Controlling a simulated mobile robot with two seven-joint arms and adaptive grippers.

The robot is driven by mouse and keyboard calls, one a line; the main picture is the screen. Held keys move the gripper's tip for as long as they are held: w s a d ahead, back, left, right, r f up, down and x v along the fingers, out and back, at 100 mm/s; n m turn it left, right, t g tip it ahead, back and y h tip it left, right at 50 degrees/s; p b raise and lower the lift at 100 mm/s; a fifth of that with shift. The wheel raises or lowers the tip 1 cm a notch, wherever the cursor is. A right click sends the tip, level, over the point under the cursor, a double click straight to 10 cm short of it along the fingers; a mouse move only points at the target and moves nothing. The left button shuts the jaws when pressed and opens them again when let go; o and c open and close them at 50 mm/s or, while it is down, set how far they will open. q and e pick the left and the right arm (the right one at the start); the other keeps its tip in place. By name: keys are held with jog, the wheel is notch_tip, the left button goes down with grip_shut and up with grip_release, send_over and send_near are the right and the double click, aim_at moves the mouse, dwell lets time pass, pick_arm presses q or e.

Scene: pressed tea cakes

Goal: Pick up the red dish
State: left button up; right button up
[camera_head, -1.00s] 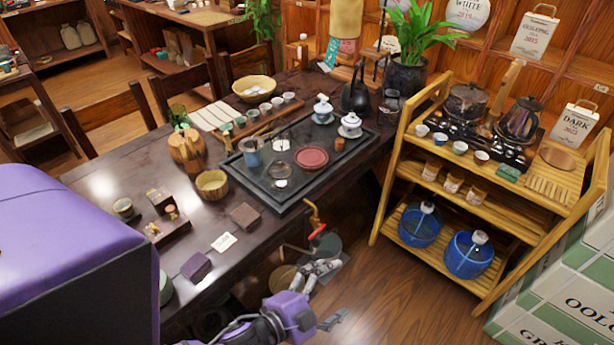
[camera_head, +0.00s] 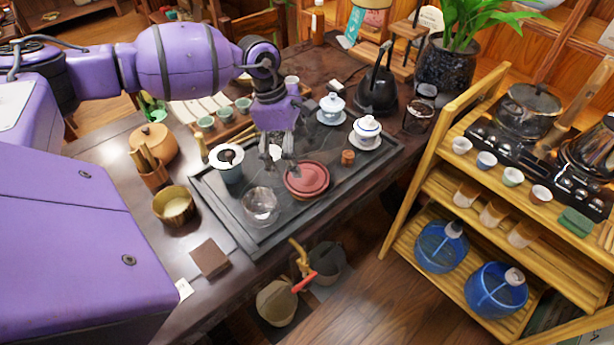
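From this angle I cannot tell whether a fingertip touches the dish. My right gripper is not in view.
A clear glass bowl (camera_head: 261,206) stands just left of the dish. A wooden shelf (camera_head: 425,140) stands to the right.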

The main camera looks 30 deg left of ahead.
aim_at(306, 176)
pick_arm(q)
jog(key=x, duration=0.4)
jog(key=p+x, duration=0.1)
jog(key=x, duration=0.2)
jog(key=shift+d, duration=0.4)
jog(key=c, duration=1.4)
